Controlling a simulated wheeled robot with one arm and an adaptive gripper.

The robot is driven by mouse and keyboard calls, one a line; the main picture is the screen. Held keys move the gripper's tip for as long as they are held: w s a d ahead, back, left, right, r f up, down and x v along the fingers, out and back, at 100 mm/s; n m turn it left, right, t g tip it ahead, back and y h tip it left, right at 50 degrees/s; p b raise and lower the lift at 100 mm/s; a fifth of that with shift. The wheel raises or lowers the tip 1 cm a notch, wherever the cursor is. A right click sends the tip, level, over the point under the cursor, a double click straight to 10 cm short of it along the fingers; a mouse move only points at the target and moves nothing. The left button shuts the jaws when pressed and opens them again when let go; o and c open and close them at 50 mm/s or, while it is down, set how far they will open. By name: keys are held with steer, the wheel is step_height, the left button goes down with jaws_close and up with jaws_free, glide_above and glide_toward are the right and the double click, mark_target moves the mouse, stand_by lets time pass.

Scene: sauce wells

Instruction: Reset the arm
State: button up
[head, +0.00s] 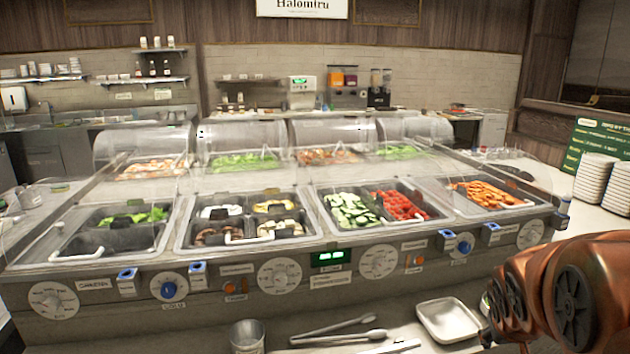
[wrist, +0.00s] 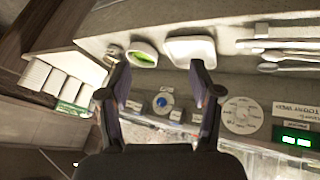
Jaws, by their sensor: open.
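My gripper (wrist: 160,78) shows in the wrist view with its two dark fingers spread apart and nothing between them. Past the fingertips are a white square tray (wrist: 191,50) and a small bowl with green contents (wrist: 143,54). The front panel of the food counter, with its knobs, lies behind the gap between the fingers. In the head view my copper-coloured arm comes in at the lower right, beside the counter's right end; the gripper's fingers cannot be made out there.
The sauce and salad counter (head: 330,282) fills the middle, with clear guards over several food wells. Tongs (head: 340,333), a metal cup (head: 246,336) and the white tray (head: 448,320) are on the front ledge. Stacked white plates (head: 594,180) stand at right by a green menu board (head: 600,135).

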steer(key=s+a+f+g+y, duration=0.1)
steer(key=s+a+g+y, duration=0.1)
steer(key=s+a, duration=0.6)
steer(key=s+a+f+n+g+y+p, duration=0.1)
steer(key=s+a+g+y, duration=0.1)
steer(key=s+a+g, duration=0.3)
steer(key=s+a, duration=0.4)
steer(key=s, duration=0.7)
steer(key=shift+s+f, duration=0.15)
steer(key=shift+s, duration=0.2)
